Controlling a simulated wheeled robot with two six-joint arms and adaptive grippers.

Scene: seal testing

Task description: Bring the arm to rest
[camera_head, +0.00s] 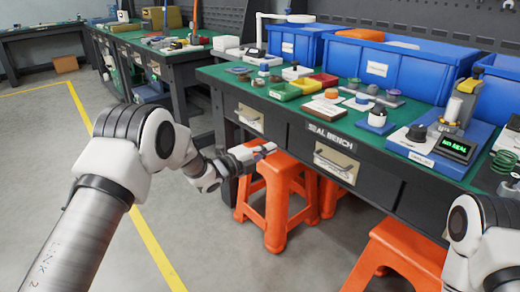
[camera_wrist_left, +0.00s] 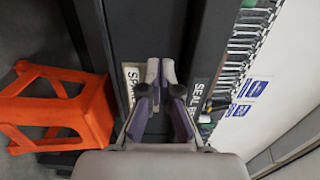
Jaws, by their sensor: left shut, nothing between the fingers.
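My left arm (camera_head: 120,170) comes in from the left and reaches out in front of the seal bench. My left gripper (camera_head: 265,149) is shut and empty, in front of the bench's drawer side and above an orange stool (camera_head: 275,205) in the head view. In the left wrist view the two fingertips (camera_wrist_left: 160,71) are close together, with the dark bench front (camera_wrist_left: 145,25) behind them. Part of my right arm (camera_head: 480,225) shows at the right edge, and its gripper is out of view.
The seal bench (camera_head: 215,71) has a green top carrying blue bins (camera_head: 375,70), coloured trays, small parts and a tester with a lit display (camera_head: 455,147). Another orange stool (camera_head: 405,255) stands at lower right. Open grey floor (camera_head: 60,130) with a yellow line lies left.

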